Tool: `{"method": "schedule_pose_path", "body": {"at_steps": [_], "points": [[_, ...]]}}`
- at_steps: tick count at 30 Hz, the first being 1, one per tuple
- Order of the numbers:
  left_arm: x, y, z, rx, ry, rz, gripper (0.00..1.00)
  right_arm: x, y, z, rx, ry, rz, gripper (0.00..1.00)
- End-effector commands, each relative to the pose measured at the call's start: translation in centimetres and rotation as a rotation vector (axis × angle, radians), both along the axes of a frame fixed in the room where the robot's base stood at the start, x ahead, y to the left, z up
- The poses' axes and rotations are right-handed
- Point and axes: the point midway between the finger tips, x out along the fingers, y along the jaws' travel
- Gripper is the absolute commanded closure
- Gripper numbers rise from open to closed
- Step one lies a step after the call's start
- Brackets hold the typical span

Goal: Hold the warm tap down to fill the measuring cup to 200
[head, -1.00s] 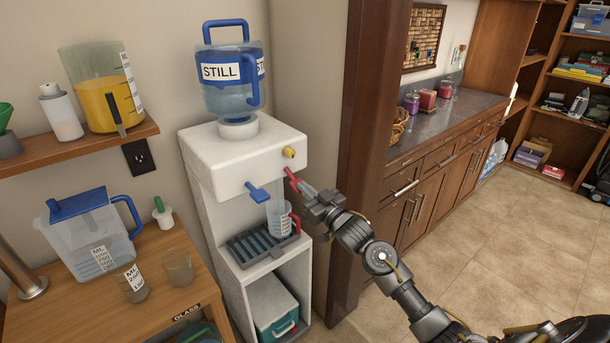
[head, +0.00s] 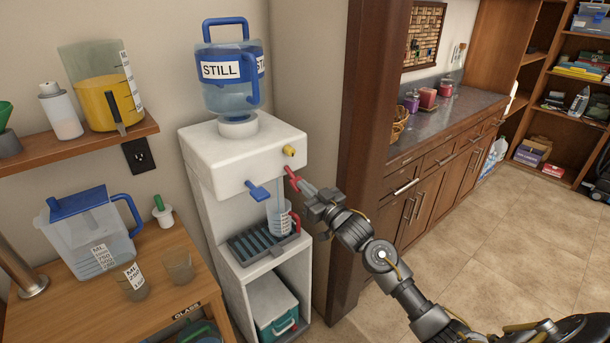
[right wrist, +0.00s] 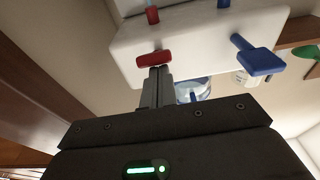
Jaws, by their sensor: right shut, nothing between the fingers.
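The white water dispenser (head: 218,157) carries a bottle labelled STILL (head: 228,88). Its red warm tap (head: 291,179) and blue tap (head: 258,191) stick out in front. A clear measuring cup with a red handle (head: 281,221) stands on the drip tray (head: 262,245) below the taps. My right gripper (head: 310,190) is shut and empty, its fingertips at the red tap. The water level is too small to read. My left gripper is not in view.
A wooden table (head: 157,258) at left bears a blue-lidded pitcher (head: 88,235) and two small cups. A shelf (head: 70,144) above it holds a jug of yellow liquid (head: 103,101). A dark wood post (head: 372,120) stands close right of the dispenser.

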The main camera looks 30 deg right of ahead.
Motion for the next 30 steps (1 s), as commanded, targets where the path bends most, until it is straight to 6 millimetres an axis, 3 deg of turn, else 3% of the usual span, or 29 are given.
{"method": "schedule_pose_path", "body": {"at_steps": [11, 12, 21, 30], "points": [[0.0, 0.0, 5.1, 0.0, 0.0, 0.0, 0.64, -1.3, 0.1, 4.4, -0.001, 0.002, 0.009, 1.0], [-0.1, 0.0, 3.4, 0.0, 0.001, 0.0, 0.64, -2.5, -0.2, 2.6, -0.002, 0.004, 0.008, 1.0], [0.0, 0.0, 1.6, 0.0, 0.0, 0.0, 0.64, -8.1, -1.0, 1.4, -0.001, 0.002, 0.016, 1.0], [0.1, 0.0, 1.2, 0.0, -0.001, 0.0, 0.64, -10.3, -1.7, 1.2, 0.0, 0.0, 0.013, 1.0]]}}
